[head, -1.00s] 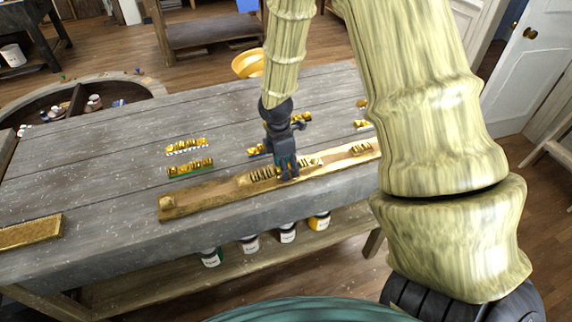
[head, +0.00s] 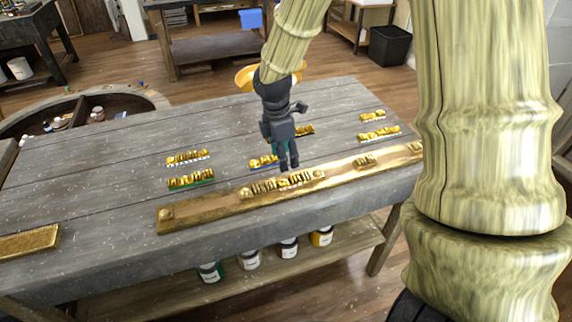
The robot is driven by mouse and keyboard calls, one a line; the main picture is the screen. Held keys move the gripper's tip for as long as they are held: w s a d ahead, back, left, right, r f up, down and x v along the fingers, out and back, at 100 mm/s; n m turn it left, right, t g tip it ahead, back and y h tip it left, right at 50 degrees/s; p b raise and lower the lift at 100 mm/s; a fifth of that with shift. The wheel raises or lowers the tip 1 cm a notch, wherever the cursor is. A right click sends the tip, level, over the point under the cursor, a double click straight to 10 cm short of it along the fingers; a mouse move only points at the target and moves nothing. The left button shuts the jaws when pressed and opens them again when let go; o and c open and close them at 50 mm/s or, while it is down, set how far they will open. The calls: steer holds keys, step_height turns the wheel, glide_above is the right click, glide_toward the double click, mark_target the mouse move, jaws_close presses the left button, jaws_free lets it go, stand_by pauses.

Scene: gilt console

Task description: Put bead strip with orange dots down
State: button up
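A long gilt rail (head: 225,205) lies along the table's front edge. Several gold bead pieces sit on it: a dark-ribbed one (head: 262,187), one beside it (head: 297,179) and a short one (head: 365,160) further right. Orange dots are too small to make out on any of them. My gripper (head: 289,166) points down just above or behind the rail's middle pieces, its two fingers slightly apart. I see no strip between them. Whether the fingertips touch the piece below is unclear.
Loose bead strips lie behind the rail: white-edged (head: 187,158), green-edged (head: 190,180), blue-edged (head: 263,162), and more on the right (head: 379,133). The table's left part (head: 90,180) is clear.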

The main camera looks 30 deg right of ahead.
steer(key=shift+a+r, duration=0.15)
steer(key=shift+r, duration=1.15)
